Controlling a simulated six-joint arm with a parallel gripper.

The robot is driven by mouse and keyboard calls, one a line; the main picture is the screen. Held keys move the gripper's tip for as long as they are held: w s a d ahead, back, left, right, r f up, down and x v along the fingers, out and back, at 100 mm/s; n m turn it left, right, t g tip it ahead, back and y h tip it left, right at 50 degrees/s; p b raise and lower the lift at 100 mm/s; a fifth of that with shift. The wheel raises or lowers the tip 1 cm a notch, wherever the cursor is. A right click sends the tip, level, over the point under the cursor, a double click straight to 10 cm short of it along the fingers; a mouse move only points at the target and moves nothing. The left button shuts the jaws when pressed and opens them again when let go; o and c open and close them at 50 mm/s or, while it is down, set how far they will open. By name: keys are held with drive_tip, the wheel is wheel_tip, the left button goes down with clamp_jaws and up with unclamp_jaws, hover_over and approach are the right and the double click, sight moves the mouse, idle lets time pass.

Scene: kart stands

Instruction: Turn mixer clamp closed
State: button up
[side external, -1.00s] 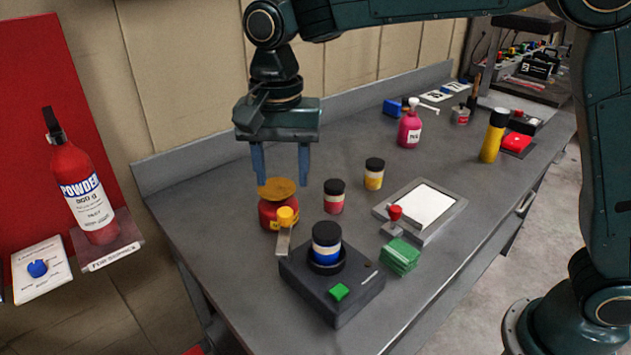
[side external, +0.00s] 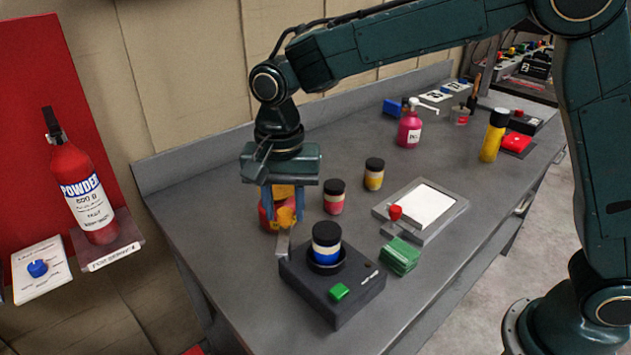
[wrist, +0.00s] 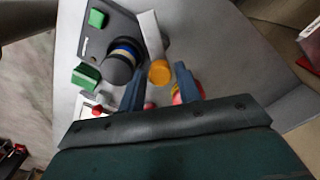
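In the wrist view the lever (wrist: 151,34) runs past the jar (wrist: 121,60) to the knob (wrist: 160,72). My gripper (side external: 284,213) is open and low at the knob. In the wrist view the knob lies between my fingertips (wrist: 158,74), with gaps showing on both sides; contact is not visible.
A red jar (side external: 266,220) stands right behind the knob, partly hidden by my fingers. Two black-lidded jars (side external: 334,198) (side external: 374,175) stand to the right. Green pads (side external: 401,257) and a framed white plate (side external: 427,205) lie right of the mixer. The front left tabletop is bare.

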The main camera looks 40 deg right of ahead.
drive_tip(key=c, duration=0.6)
drive_tip(key=shift+n, duration=0.5)
drive_tip(key=n, duration=0.2)
drive_tip(key=shift+n, duration=0.4)
drive_tip(key=n, duration=0.3)
drive_tip(key=shift+n, duration=0.3)
drive_tip(key=n, duration=1)
drive_tip(key=shift+n, duration=0.3)
